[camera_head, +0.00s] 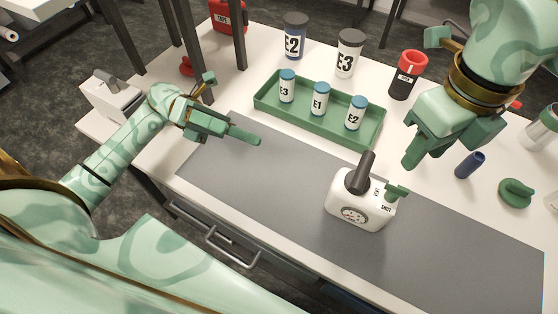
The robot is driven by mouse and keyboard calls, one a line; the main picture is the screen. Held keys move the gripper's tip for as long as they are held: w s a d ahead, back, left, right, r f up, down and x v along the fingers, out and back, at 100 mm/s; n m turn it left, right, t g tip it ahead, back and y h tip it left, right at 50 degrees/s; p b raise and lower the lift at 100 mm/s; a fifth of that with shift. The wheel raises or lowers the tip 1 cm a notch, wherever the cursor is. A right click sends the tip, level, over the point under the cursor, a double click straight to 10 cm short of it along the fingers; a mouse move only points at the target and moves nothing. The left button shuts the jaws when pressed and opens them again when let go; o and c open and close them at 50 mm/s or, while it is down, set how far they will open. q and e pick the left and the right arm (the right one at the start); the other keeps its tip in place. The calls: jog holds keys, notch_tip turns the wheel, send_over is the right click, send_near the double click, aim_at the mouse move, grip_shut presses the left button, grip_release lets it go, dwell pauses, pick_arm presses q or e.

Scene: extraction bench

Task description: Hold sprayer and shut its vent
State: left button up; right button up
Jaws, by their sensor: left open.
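The white sprayer (346,208) stands upright on the grey mat, with a dark tilted handle or nozzle (360,174) on top and a round dial on its front. A green vent lever (397,192) sits on its right side, near small lettering that reads "SHUT" below it and another word above. I cannot tell the lever's exact setting. My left gripper (229,108) is open and empty, left of the sprayer and apart from it. My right gripper (428,148) hangs above and right of the sprayer, not touching it; its jaw gap is hidden.
A green tray (263,104) holding blue-capped vials stands behind the mat (270,175). Jars E2 (294,38) and E3 (349,54) and a red-lidded black jar (406,78) stand behind. A blue cylinder (469,165) and green object (516,192) lie right. The mat's left is clear.

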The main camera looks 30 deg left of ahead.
pick_arm(q)
jog(key=w+d+f+m, duration=0.1)
jog(key=d+f+m, duration=0.1)
jog(key=f+m, duration=0.1)
jog(key=w+d+f+m+t+y, duration=0.1)
jog(key=w+d+f+m, duration=0.1)
jog(key=d+f+m, duration=0.1)
jog(key=w+d+f+m, duration=0.2)
jog(key=f+m, duration=0.2)
jog(key=f, duration=0.1)
jog(key=shift+d+f+t+y, duration=0.3)
jog(key=shift+d+f+y, duration=0.1)
send_near(360, 200)
jog(key=w+d+f, duration=0.1)
jog(key=d, duration=0.2)
jog(key=w+d+f, duration=0.1)
jog(key=d+f, duration=0.1)
jog(key=d, duration=0.1)
jog(key=w+d+f, duration=0.1)
jog(key=d, duration=0.2)
jog(key=shift+w+f, duration=0.1)
jog(key=shift+f, duration=0.25)
jog(key=c, duration=1.3)
